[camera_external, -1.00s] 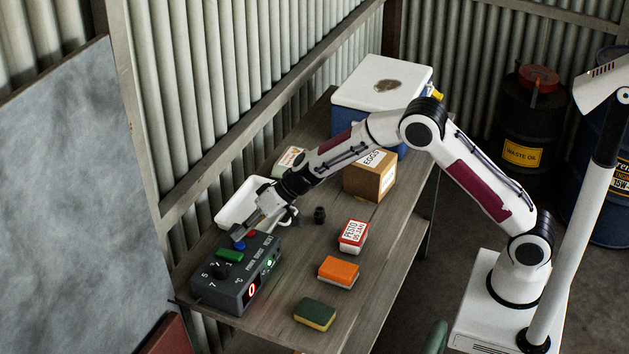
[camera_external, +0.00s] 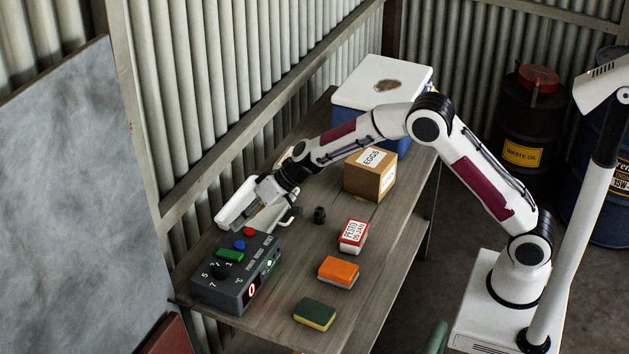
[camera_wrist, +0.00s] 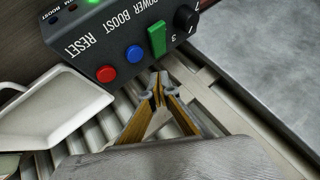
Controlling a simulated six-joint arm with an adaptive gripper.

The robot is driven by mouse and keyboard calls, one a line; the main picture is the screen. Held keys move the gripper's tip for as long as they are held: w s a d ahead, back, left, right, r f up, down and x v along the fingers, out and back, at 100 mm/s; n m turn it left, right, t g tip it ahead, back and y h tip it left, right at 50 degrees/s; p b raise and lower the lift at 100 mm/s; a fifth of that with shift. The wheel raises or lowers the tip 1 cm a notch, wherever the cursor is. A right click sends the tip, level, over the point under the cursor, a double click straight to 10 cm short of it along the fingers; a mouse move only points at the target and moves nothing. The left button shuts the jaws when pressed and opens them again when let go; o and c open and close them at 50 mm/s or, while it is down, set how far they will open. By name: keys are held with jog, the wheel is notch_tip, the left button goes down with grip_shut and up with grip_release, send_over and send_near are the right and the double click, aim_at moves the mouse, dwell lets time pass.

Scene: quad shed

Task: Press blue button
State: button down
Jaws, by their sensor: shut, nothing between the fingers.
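The dark grey control box (camera_external: 222,287) stands at the near left end of the bench. On its top are a blue button (camera_external: 239,245), a red button (camera_external: 250,232), a green switch (camera_external: 229,255) and a black knob (camera_external: 220,271). In the wrist view the blue button (camera_wrist: 135,53) sits between the red button (camera_wrist: 106,74) and the green switch (camera_wrist: 157,40). My gripper (camera_external: 236,228) is shut and empty, just beyond the box's button end. In the wrist view its fingertips (camera_wrist: 158,80) are apart from the blue button, below and right of it. Whether the button is pressed down is unclear.
A white tray (camera_wrist: 60,98) lies beside the box. Sponges (camera_external: 338,271), (camera_external: 315,314), a pesto box (camera_external: 353,236), an egg carton (camera_external: 370,175) and a cooler (camera_external: 366,109) stand along the bench. A corrugated wall (camera_external: 215,80) runs behind.

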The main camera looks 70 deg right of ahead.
jog(key=shift+r, duration=1.2)
jog(key=shift+s+a+f+m, duration=0.15)
jog(key=shift+s+m, duration=0.1)
jog(key=shift+m, duration=0.05)
jog(key=shift+g, duration=0.9)
jog(key=s+f, duration=0.1)
jog(key=s, duration=0.1)
jog(key=s+f, duration=0.2)
jog(key=shift+s+a+f, duration=0.1)
jog(key=shift+s+f, duration=0.2)
jog(key=s+d+r+h, duration=0.1)
jog(key=s+d+r, duration=0.3)
jog(key=s, duration=1.1)
jog(key=s+d+r+n+h, duration=0.1)
jog(key=s+d+r, duration=0.4)
jog(key=s, duration=1)
jog(key=s+d+r+n+h, duration=0.1)
jog(key=s+d+r+h, duration=0.2)
jog(key=s, duration=1.3)
jog(key=shift+d+r, duration=0.95)
jog(key=shift+r, duration=1.9)
jog(key=shift+s+a+n, duration=0.1)
jog(key=shift+n, duration=0.2)
